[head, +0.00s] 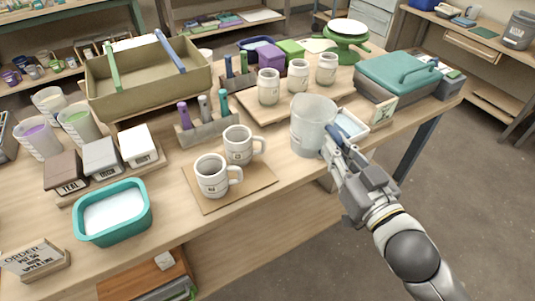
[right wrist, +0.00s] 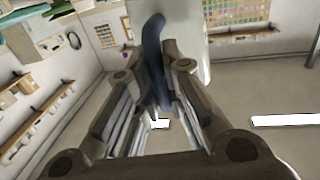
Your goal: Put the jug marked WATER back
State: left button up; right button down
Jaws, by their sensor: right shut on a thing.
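A whitish translucent jug (head: 313,122) is at the front right of the table in the head view. No WATER marking is readable on the side I see. My right gripper (head: 336,146) is shut on the jug's blue handle, coming in from the lower right. In the right wrist view the blue handle (right wrist: 153,55) stands between my fingers, with the pale jug body (right wrist: 184,35) behind it. The jug looks upright; I cannot tell whether its base touches the table. My left gripper is not in view.
Two mugs (head: 212,177) stand on a square mat left of the jug. A board with several jars (head: 298,75) is behind it. A small white-filled tray (head: 350,125), a sign card (head: 382,111) and a teal-lidded box (head: 398,75) are to the right.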

aim_at(311, 137)
jog(key=shift+a, duration=0.15)
jog(key=w+a+f, duration=0.1)
jog(key=w, duration=0.1)
jog(key=w+a+f, duration=0.1)
jog(key=w, duration=0.2)
jog(key=w+a+f, duration=0.1)
jog(key=w+a, duration=0.1)
jog(key=shift+w+f, duration=0.15)
jog(key=shift+f, duration=0.25)
jog(key=w+a+f, duration=0.1)
jog(key=f, duration=0.1)
jog(key=w+f, duration=0.1)
jog(key=f, duration=0.1)
jog(key=w+a+f+b, duration=0.1)
jog(key=w, duration=0.1)
jog(key=shift+a+f, duration=0.3)
jog(key=shift+f, duration=0.1)
jog(key=shift+w+f, duration=0.15)
jog(key=shift+f, duration=1.55)
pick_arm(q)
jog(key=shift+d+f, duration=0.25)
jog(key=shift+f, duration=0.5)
